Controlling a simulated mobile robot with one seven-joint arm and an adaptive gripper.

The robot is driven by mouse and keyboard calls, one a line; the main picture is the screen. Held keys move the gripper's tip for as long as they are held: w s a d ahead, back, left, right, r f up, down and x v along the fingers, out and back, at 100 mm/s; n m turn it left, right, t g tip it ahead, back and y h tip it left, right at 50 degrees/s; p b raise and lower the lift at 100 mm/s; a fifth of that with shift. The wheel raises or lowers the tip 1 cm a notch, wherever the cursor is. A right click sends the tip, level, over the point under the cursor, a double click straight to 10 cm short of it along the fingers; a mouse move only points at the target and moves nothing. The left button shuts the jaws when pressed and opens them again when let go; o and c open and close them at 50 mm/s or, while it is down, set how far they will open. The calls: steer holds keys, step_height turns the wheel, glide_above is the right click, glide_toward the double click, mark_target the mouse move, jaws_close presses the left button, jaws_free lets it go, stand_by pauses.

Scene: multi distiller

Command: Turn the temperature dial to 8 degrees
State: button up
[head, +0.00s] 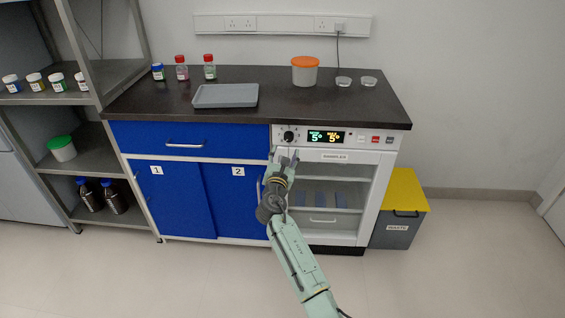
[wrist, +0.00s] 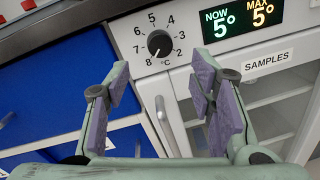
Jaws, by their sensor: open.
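The temperature dial (wrist: 160,43) is a round black knob on the white panel of the samples fridge, ringed by numbers from 2 to 8. Its light mark seems to point down and left, near the 8, but it is small. In the head view the dial (head: 289,136) sits at the panel's left end. The display (wrist: 238,20) beside it reads NOW 5° and MAX 5°. My gripper (wrist: 158,88) is open and empty, its purple pads spread to either side below the dial, apart from it. In the head view my gripper (head: 285,158) is just below the panel.
The dark worktop (head: 350,103) juts above the panel. A grey tray (head: 226,96) and a white tub with an orange lid (head: 305,71) stand on it. Blue cabinet doors (head: 170,195) lie left of the fridge. A yellow-lidded waste bin (head: 404,190) stands to the right.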

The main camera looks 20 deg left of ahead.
steer(key=s, duration=0.4)
steer(key=shift+s+d, duration=0.1)
steer(key=shift+d, duration=0.3)
